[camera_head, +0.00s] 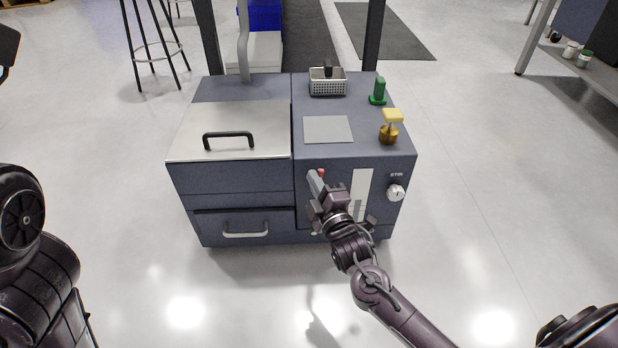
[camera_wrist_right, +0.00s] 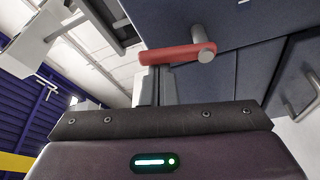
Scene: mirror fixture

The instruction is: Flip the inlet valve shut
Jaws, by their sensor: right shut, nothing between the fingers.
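The inlet valve appears to be the red lever on the front face of the blue-grey machine (camera_head: 245,180). In the head view only a small red part of the lever (camera_head: 321,173) shows. In the right wrist view the red lever (camera_wrist_right: 175,54) extends to the left from a round grey pivot. My right gripper (camera_head: 316,183) is shut and empty, its fingertips right at the lever. In the wrist view its fingers (camera_wrist_right: 156,85) end just below the lever's free end; I cannot tell whether they touch. My left gripper is out of view.
The machine's top holds a metal basket (camera_head: 328,87), a green stamp-like piece (camera_head: 378,93), a brass piece with a yellow top (camera_head: 390,128) and a lid with a black handle (camera_head: 229,137). A white knob (camera_head: 396,193) sits right of the gripper. Floor in front is clear.

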